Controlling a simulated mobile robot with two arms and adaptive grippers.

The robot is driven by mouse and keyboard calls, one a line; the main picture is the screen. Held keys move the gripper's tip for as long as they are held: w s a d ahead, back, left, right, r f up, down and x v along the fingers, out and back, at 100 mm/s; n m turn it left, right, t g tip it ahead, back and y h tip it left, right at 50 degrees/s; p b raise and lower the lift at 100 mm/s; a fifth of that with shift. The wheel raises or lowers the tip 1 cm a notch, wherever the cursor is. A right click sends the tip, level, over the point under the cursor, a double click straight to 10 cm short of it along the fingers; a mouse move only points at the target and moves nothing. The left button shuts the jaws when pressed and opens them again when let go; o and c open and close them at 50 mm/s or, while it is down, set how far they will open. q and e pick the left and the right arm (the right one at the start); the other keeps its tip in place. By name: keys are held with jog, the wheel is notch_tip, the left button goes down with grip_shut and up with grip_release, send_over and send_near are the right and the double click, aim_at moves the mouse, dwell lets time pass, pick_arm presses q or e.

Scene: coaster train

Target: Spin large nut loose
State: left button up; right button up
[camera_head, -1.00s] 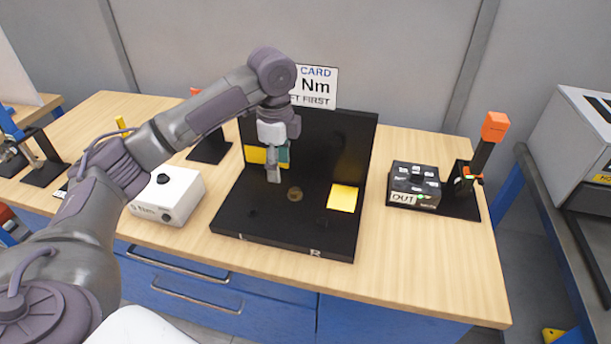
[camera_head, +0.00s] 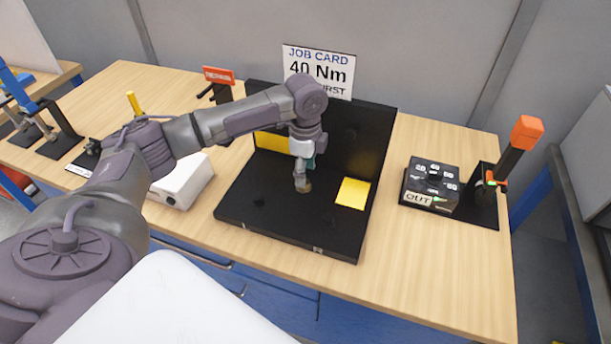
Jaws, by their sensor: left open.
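A black fixture board (camera_head: 285,228) with an upright back panel stands on the wooden workbench. A small brass-coloured round piece, which looks like the large nut (camera_head: 304,188), sits on its base. My left gripper (camera_head: 302,183) points down with its fingertips right at this piece. The fingers hide part of it, and I cannot tell whether they touch it. The left gripper is open. A teal part shows beside the gripper's wrist, partly hidden. My right gripper is not in view.
A yellow square (camera_head: 353,193) lies right of the nut. A black dial box (camera_head: 431,184) and an orange-topped tool in a stand (camera_head: 526,132) are farther right. A white box (camera_head: 184,182) stands left, partly behind my arm. A job card (camera_head: 318,72) reads 40 Nm. Bench front right is clear.

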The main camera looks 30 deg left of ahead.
pick_arm(q)
notch_tip(320, 180, down, 2)
jog(key=shift+s+f, duration=0.1)
jog(key=shift+f, duration=0.5)
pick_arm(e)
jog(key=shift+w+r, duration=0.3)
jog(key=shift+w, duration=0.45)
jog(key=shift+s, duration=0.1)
pick_arm(q)
grip_shut()
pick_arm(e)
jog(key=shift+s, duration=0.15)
pick_arm(q)
jog(key=shift+p, duration=0.35)
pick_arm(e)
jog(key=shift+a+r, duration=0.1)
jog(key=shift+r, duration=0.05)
